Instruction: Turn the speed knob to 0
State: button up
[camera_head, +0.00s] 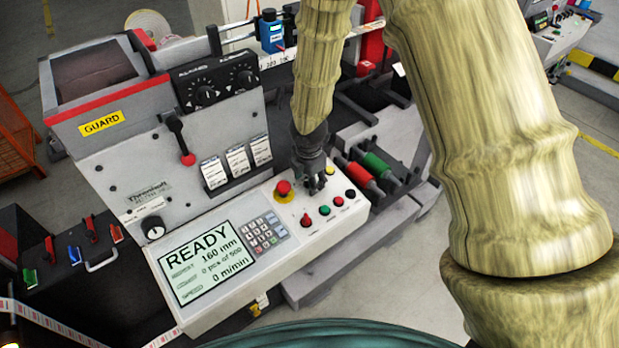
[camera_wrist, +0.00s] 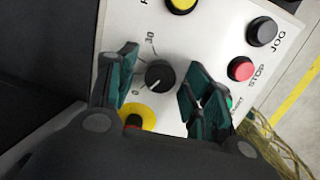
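The speed knob (camera_wrist: 160,75) is a small round black knob on the white panel, between the printed marks 0 and 30 in the wrist view. A pale pointer line on it seems to lean toward the lower left, the side of the 0, but it is small. My gripper (camera_wrist: 161,80) is open, with one green-padded finger on each side of the knob and visible gaps between. In the head view my gripper (camera_head: 314,184) points down at the control panel and hides the knob. The display (camera_head: 208,262) reads READY and 0 m/min.
A red emergency stop on a yellow ring (camera_wrist: 140,115) lies close beside the fingers. A black JOG button (camera_wrist: 262,31), a red STOP button (camera_wrist: 242,68) and a yellow button (camera_wrist: 182,4) are nearby. A keypad (camera_head: 263,232) is left of them. Rollers (camera_head: 375,165) stand right.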

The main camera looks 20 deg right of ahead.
jog(key=shift+r, duration=0.1)
jog(key=v, duration=1.1)
jog(key=shift+r, duration=0.35)
jog(key=shift+s+a, duration=0.1)
